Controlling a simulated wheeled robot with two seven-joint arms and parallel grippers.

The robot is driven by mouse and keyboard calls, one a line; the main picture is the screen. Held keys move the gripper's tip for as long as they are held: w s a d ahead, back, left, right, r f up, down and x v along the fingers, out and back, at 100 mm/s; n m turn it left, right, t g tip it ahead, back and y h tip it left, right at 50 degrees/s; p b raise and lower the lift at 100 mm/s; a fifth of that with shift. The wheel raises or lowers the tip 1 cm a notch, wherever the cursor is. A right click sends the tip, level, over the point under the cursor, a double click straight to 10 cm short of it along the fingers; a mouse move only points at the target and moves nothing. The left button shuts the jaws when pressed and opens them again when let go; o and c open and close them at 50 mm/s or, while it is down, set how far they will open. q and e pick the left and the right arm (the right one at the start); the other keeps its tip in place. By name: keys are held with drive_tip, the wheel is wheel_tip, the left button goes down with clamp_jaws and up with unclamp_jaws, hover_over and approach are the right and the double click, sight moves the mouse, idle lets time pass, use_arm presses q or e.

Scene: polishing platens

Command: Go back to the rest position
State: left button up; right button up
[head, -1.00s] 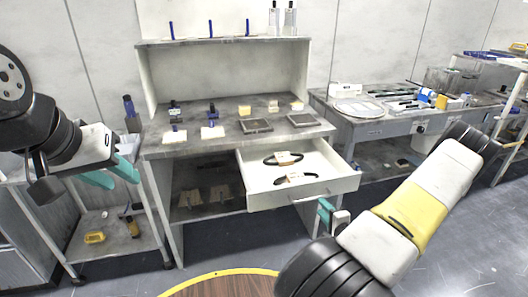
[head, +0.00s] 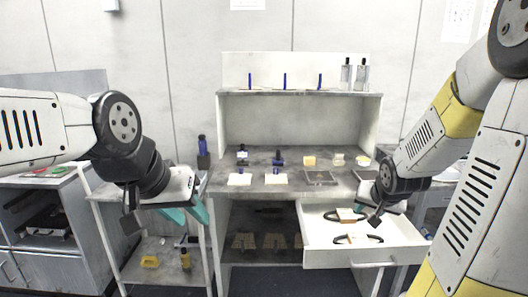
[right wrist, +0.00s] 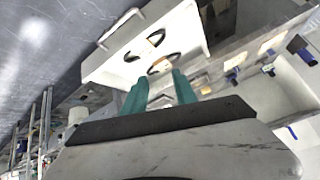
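My left gripper (head: 190,216) hangs at the left in the head view, in front of the side cart. Its teal fingers are apart with nothing between them. My right arm comes in from the right in the head view, with its dark wrist over the right side of the open drawer (head: 318,258). The drawer (right wrist: 110,62) with two dark looped items lies beyond the fingertips.
The workbench (head: 300,160) holds white and yellow pads, dark trays and small blue-handled tools. Clear bottles (head: 362,76) stand on its shelf. A side cart (head: 150,250) with a yellow item stands at left. The open drawer juts forward below the bench top.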

drive_tip(key=s+a+r+n+g+y, duration=0.1)
drive_tip(key=s+a+r+n, duration=0.1)
drive_tip(key=s+a+r, duration=0.3)
drive_tip(key=s+a+r+n+y, duration=0.2)
drive_tip(key=s+a+r, duration=0.4)
drive_tip(key=s+a, duration=0.3)
drive_tip(key=s+n, duration=0.1)
drive_tip(key=s, duration=0.3)
drive_tip(key=shift+a+r+g, duration=0.2)
drive_tip(key=shift+a+g, duration=0.2)
drive_tip(key=shift+s+d, duration=0.1)
